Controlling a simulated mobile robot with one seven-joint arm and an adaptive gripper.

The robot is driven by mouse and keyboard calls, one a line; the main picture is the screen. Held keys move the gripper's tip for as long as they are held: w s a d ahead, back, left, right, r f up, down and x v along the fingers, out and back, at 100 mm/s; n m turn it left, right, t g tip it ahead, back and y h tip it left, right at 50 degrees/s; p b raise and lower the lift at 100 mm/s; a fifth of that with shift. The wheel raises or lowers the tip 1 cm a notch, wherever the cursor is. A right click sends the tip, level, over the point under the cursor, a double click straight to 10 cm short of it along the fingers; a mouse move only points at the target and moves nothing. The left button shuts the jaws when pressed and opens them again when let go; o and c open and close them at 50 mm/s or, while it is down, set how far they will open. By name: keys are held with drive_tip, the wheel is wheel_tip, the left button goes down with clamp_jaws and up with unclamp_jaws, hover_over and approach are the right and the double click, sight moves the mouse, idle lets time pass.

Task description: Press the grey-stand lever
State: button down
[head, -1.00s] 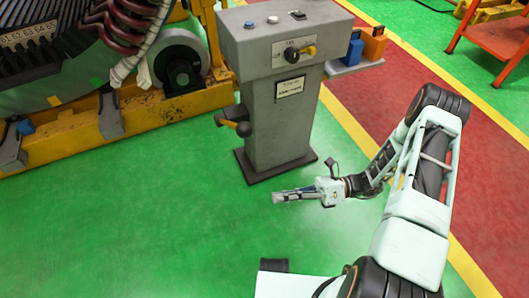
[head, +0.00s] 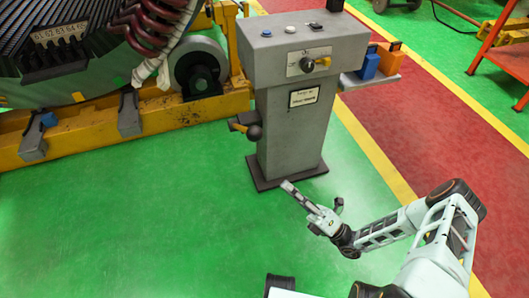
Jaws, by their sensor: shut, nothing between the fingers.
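The grey stand (head: 290,120) rises from the green floor in the upper middle of the head view. Its lever (head: 246,129) sticks out from the left side of the column, with a yellow part and a dark round knob. My gripper (head: 288,186) is in front of the stand's base, lower than the lever and to its right in the picture. It is shut and empty, its fingers pointing up and left, apart from the lever. Nothing hides the lever.
The stand's top panel has buttons and a rotary switch (head: 307,65). A side shelf (head: 368,78) on its right holds blue and orange blocks. The yellow machine frame (head: 90,130) with a roller stands at left. The green floor left of my gripper is clear.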

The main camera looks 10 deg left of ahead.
drive_tip(key=w+d+r+x, duration=0.1)
drive_tip(key=w+x, duration=0.1)
drive_tip(key=x, duration=1)
drive_tip(key=shift+w+r, duration=0.15)
drive_tip(key=shift+r, duration=0.1)
drive_tip(key=shift+a, duration=0.15)
